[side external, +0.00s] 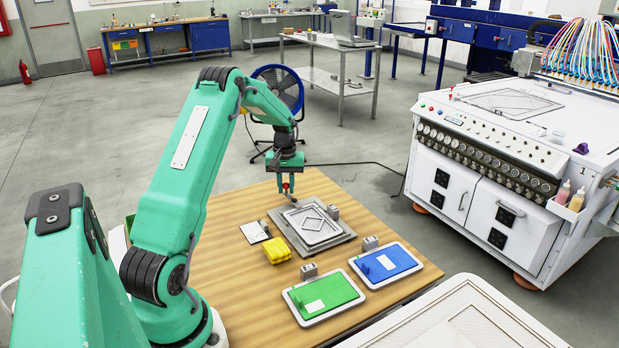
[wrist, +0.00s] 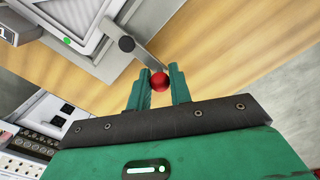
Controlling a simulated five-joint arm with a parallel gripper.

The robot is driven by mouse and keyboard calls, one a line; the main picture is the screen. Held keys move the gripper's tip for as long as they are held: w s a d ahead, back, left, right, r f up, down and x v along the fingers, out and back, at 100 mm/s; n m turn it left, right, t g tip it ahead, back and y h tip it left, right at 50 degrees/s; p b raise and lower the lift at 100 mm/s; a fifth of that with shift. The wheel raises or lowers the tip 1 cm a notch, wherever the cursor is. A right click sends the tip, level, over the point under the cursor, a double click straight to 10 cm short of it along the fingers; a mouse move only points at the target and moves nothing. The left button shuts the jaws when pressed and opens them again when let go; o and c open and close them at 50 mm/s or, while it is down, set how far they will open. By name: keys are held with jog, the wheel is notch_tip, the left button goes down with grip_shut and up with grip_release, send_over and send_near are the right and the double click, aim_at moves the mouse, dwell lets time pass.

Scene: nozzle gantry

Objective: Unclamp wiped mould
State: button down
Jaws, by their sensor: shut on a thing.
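The mould (side external: 314,224), a silvery plate with a raised diamond outline, lies on a grey base plate (side external: 346,236) on the wooden table. Part of it shows at the upper left of the wrist view (wrist: 77,17). My gripper (side external: 287,187) is at the far left corner of the base plate. In the wrist view its two green fingers (wrist: 159,84) are shut on a red ball knob (wrist: 159,81). I cannot tell whether the clamp presses on the mould.
A green-topped tray (side external: 335,306) and a blue-topped tray (side external: 402,272) lie toward the front. A white machine (side external: 473,190) stands right of the table.

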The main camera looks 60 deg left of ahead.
jog(key=shift+s, duration=0.1)
jog(key=n, duration=0.1)
jog(key=s+n, duration=0.1)
jog(key=n, duration=0.2)
jog(key=shift+s+d, duration=0.25)
jog(key=shift+s, duration=0.05)
jog(key=n, duration=0.1)
jog(key=s+n, duration=0.1)
jog(key=n, duration=0.1)
jog(key=d+n, duration=0.1)
jog(key=shift+s+d+f+n, duration=0.1)
jog(key=shift+s+n, duration=0.2)
jog(key=shift+s, duration=0.05)
jog(key=n, duration=0.1)
jog(key=d+n, duration=0.1)
jog(key=n, duration=0.1)
jog(key=s+n, duration=0.1)
jog(key=shift+d+n, duration=0.3)
jog(key=shift+s+d+n, duration=0.1)
jog(key=shift+d+n, duration=0.4)
jog(key=shift+n, duration=0.7)
jog(key=shift+s+d+n, duration=0.1)
jog(key=shift+d+n, duration=0.35)
jog(key=shift+n, duration=0.75)
jog(key=c, duration=1.3)
grip_release()
